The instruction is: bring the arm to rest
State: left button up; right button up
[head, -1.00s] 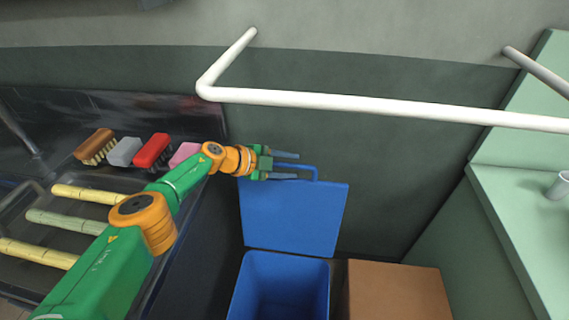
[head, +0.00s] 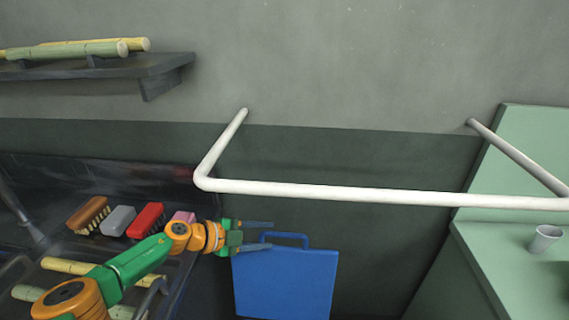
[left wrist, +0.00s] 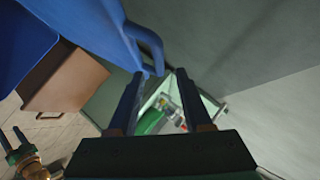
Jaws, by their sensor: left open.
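My left arm comes in from the left in the head view. Its left gripper (head: 258,236) is open and empty, in front of the dark wall by the handle of the raised blue lid (head: 284,285). In the left wrist view the two fingers (left wrist: 150,98) stand apart with nothing between them. The blue lid handle (left wrist: 150,48) shows close beside the left finger there; I cannot tell whether they touch. My right gripper is not in the head view. In the left wrist view an orange and green arm part of mine shows at the lower left.
A white rail (head: 350,194) runs across above the gripper. Brushes and sponges, including a red one (head: 146,219), lie at the left near cane pieces (head: 65,265). A shelf (head: 120,68) holds more cane. A cup (head: 545,238) stands on the green counter (head: 500,262). A brown box (left wrist: 65,80) shows too.

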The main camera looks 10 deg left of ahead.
pick_arm(q)
jog(key=s+d+n+t+y, duration=0.1)
jog(key=s+d+n+t, duration=0.4)
jog(key=d+n, duration=0.4)
jog(key=s+a+f+n+g+y, duration=0.3)
jog(key=s+a+f+n, duration=0.15)
jog(key=s, duration=0.45)
jog(key=s+a+f+n+g+y, duration=0.3)
jog(key=s+a, duration=0.3)
jog(key=s, duration=0.3)
jog(key=s+a+f+n+g+y, duration=0.3)
jog(key=s+a+f, duration=0.15)
jog(key=s, duration=0.45)
notch_tip(320, 180, down, 15)
jog(key=s+g, duration=0.1)
jog(key=s+a+f+g, duration=0.1)
jog(key=s+a+f, duration=0.1)
jog(key=s+f, duration=0.9)
jog(key=shift+s+f, duration=0.3)
jog(key=shift+s, duration=0.6)
